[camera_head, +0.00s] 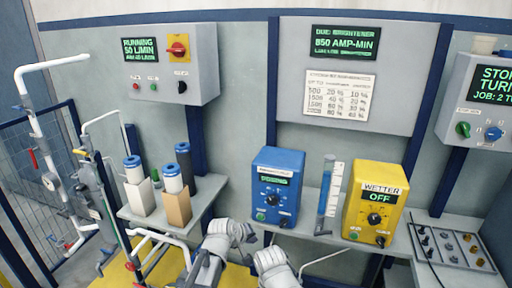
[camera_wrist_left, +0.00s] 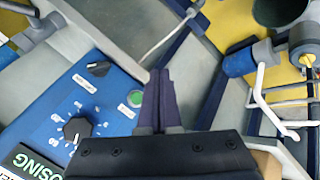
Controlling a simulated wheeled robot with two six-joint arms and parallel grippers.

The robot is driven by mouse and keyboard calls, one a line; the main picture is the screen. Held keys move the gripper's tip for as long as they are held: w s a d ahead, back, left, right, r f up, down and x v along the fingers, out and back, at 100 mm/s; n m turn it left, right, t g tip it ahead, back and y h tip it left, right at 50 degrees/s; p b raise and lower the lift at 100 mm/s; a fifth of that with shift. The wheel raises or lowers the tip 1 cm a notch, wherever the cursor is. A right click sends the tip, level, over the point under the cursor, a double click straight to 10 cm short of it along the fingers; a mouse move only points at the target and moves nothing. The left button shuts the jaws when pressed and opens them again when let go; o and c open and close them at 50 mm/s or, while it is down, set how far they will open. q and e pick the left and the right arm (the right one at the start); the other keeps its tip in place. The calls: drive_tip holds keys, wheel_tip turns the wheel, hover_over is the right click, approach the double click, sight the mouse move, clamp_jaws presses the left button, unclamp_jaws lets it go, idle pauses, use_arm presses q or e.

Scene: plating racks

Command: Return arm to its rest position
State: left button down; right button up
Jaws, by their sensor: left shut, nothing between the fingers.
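My left gripper (camera_wrist_left: 158,85) shows in the left wrist view with its two dark fingers together and nothing between them. In that view the blue dosing box (camera_wrist_left: 75,110) is just left of the fingers, with its green button and dial facing the camera. In the head view my white arm parts are at the bottom centre, below and in front of the blue box (camera_head: 277,190). The left fingertips are too small to make out there. The fingers of my right gripper do not show.
A yellow box (camera_head: 375,205) reading WETTER OFF stands on the shelf, with a measuring cylinder (camera_head: 328,200) beside it. Filter cartridges (camera_head: 134,170) stand on the left shelf near white pipes (camera_head: 40,140).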

use_arm(q)
drive_tip(key=s+a+r+m+g+y+p, duration=0.2)
drive_tip(key=s+m+g+p, duration=0.1)
drive_tip(key=s, duration=0.8)
drive_tip(key=s+a+r+m+g+y+p, duration=0.2)
drive_tip(key=s+m, duration=0.4)
drive_tip(key=s, duration=0.5)
drive_tip(key=a+g+y+p, duration=0.1)
drive_tip(key=g+p, duration=0.1)
drive_tip(key=shift+s+y+p, duration=0.3)
drive_tip(key=shift+p, duration=0.05)
